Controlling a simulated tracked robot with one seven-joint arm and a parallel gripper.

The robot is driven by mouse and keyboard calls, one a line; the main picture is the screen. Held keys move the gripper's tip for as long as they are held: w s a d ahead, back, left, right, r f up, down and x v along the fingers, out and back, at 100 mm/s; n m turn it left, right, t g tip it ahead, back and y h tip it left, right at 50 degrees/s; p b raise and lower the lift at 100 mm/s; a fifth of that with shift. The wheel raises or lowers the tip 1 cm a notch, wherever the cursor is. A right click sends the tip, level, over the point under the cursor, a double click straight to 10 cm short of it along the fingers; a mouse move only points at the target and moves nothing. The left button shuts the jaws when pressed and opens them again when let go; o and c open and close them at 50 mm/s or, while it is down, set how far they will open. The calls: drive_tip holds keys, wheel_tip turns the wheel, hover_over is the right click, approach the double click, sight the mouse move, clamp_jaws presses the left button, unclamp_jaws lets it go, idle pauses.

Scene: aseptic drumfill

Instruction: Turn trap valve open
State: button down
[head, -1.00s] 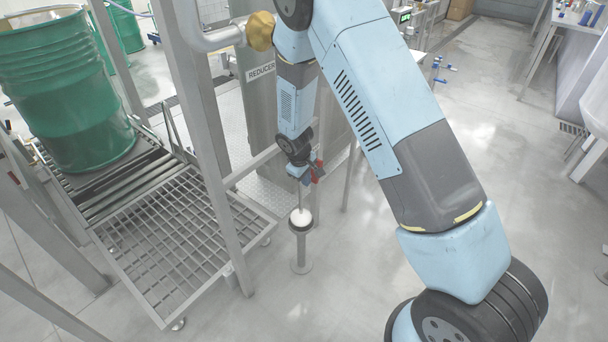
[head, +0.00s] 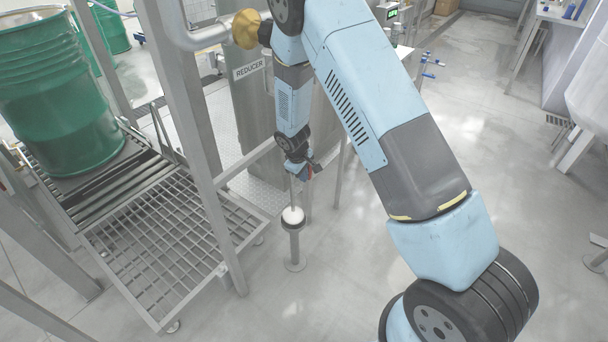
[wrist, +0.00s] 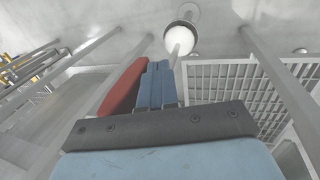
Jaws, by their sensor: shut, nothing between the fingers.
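A red lever (wrist: 124,88), likely the trap valve handle, lies just left of my gripper's fingers in the wrist view. In the head view my gripper (head: 300,172) hangs low at the frame, above a thin vertical pipe. Whether the fingers touch the lever cannot be told. The valve body is mostly hidden by my gripper.
A white-topped drain stand (head: 293,217) is under the pipe; it also shows in the wrist view (wrist: 181,39). A grey REDUCER cabinet (head: 235,120), steel posts (head: 195,110) and a grated platform (head: 165,250) are close by. A green drum (head: 55,95) stands left. Floor right is open.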

drive_tip(key=s+a+r, duration=0.6)
drive_tip(key=s+r, duration=0.1)
drive_tip(key=r, duration=0.1)
drive_tip(key=s+d+r+m+y, duration=0.1)
drive_tip(key=s+d+r+m, duration=0.1)
drive_tip(key=d+r, duration=0.5)
drive_tip(key=s+d+r+m+t, duration=0.15)
drive_tip(key=d+r, duration=0.25)
drive_tip(key=r, duration=0.6)
drive_tip(key=s+d+r+m+y, duration=0.1)
drive_tip(key=s+d+r+m, duration=0.15)
drive_tip(key=d+r, duration=0.45)
drive_tip(key=s+d+r+m, duration=0.1)
drive_tip(key=s+d+r, duration=0.2)
drive_tip(key=s, duration=0.4)
drive_tip(key=s+d+r+m+t, duration=0.1)
drive_tip(key=s+d+r, duration=0.2)
drive_tip(key=s+r, duration=0.3)
drive_tip(key=s+d+r+m+t, duration=0.1)
drive_tip(key=s+d+r+m, duration=0.1)
drive_tip(key=s+r, duration=0.3)
drive_tip(key=s, duration=0.3)
drive_tip(key=shift+s+d, duration=0.35)
drive_tip(key=shift+d, duration=0.05)
